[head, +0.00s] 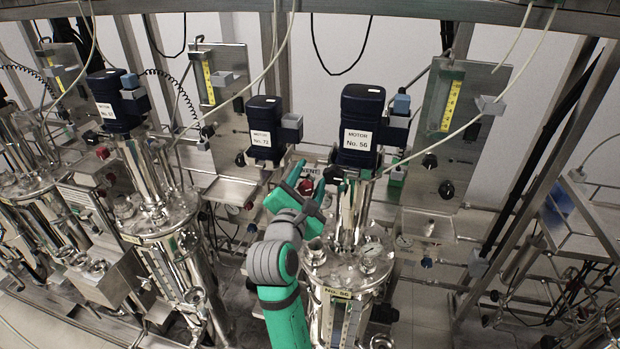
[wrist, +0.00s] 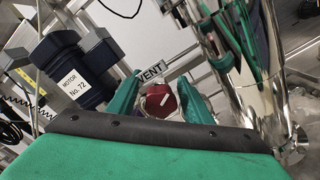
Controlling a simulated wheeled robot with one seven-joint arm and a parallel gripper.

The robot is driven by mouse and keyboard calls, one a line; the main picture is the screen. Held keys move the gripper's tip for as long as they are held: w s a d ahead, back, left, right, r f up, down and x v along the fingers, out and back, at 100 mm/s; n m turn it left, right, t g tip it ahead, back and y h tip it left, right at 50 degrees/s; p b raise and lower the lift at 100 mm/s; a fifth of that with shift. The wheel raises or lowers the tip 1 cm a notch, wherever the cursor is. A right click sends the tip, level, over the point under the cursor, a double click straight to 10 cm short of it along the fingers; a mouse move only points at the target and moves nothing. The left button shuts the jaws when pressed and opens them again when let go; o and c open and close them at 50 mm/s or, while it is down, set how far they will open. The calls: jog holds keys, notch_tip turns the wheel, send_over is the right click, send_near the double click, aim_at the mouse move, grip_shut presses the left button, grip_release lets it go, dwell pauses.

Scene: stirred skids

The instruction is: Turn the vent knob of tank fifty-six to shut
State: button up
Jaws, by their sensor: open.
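The vent knob (wrist: 160,104) is a round red knob with a white bar that slants up to the right. It sits below the VENT label (wrist: 150,72) in the wrist view. In the head view the knob (head: 306,187) shows as a red patch between the green fingers. My gripper (wrist: 160,82) is open, with one finger on each side of the knob; I cannot tell whether they touch it. In the head view my gripper (head: 309,175) is just left of tank fifty-six (head: 345,262), below its dark blue motor labelled No. 56 (head: 360,125).
Motor No. 72 (head: 265,130) stands to the left, and shows in the wrist view (wrist: 70,75). The steel column of tank fifty-six (wrist: 235,85) is close on the right of my gripper. Another tank (head: 165,235) stands further left. Loose cables hang overhead.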

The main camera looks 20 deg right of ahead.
jog(key=c, duration=1.1)
jog(key=shift+m, duration=0.3)
jog(key=m, duration=0.9)
jog(key=shift+m, duration=0.4)
jog(key=m, duration=1.3)
jog(key=shift+m, duration=0.4)
jog(key=shift+o, duration=0.2)
